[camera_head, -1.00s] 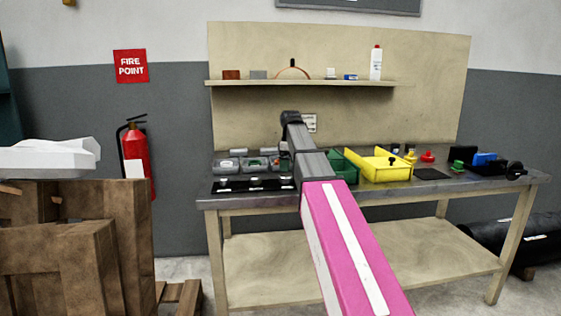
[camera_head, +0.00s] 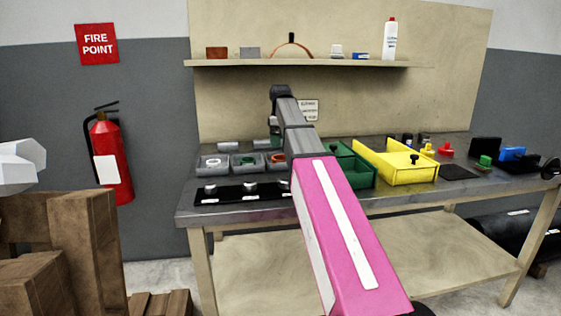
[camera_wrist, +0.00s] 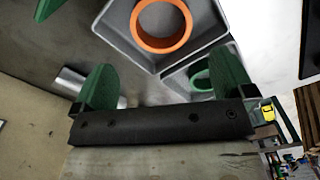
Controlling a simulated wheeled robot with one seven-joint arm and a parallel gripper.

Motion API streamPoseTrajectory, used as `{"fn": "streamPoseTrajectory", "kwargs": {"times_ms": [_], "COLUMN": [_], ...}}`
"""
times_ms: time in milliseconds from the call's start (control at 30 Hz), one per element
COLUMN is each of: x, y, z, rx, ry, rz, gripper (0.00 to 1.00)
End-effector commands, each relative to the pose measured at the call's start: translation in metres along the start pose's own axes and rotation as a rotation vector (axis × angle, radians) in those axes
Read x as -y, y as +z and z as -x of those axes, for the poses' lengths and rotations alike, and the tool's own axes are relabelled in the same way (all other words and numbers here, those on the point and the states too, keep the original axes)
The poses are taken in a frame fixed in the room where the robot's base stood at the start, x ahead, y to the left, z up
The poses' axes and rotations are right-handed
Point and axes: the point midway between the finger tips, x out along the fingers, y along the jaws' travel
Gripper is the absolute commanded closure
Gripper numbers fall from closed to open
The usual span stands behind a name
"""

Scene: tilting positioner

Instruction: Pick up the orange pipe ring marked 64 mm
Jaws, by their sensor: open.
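An orange pipe ring (camera_wrist: 160,46) lies in a grey square bin (camera_wrist: 118,36) at the top middle of the wrist view. The ring also shows small in the head view (camera_head: 279,156), in the rightmost of the grey bins, partly hidden by my arm. No size mark is legible on it. My gripper (camera_wrist: 163,70) has green fingers spread wide apart with nothing between them. In the wrist picture the ring lies above the gap between the fingers, apart from both. In the head view my arm hides most of the gripper.
A green ring (camera_wrist: 201,81) sits in the neighbouring grey bin, partly behind the right finger. A metal cylinder (camera_wrist: 72,83) lies beside the left finger. Green (camera_head: 352,170) and yellow (camera_head: 412,175) bins stand right of my arm. A shelf (camera_head: 300,63) hangs above the bench.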

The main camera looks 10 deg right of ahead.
Motion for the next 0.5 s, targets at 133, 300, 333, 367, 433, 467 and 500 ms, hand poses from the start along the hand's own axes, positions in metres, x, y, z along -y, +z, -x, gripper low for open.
{"fn": "streamPoseTrajectory", "kwargs": {"times_ms": [133,300,333,367,433,467,500], "x": [0.001,0.001,0.001,0.001,0.001,0.002,0.002], "y": [0.001,0.001,0.001,0.001,0.001,0.002,0.002], "z": [-0.024,-0.036,-0.037,-0.039,-0.044,-0.048,-0.053], "rx": [0.001,0.001,0.001,0.001,0.001,0.000,0.001], "ry": [-0.001,-0.001,-0.001,-0.001,-0.001,-0.001,-0.001], "rz": [0.000,-0.001,-0.001,-0.001,-0.001,-0.001,-0.001], "gripper": [0.00,0.00,0.00,0.00,0.00,0.00,0.00]}}
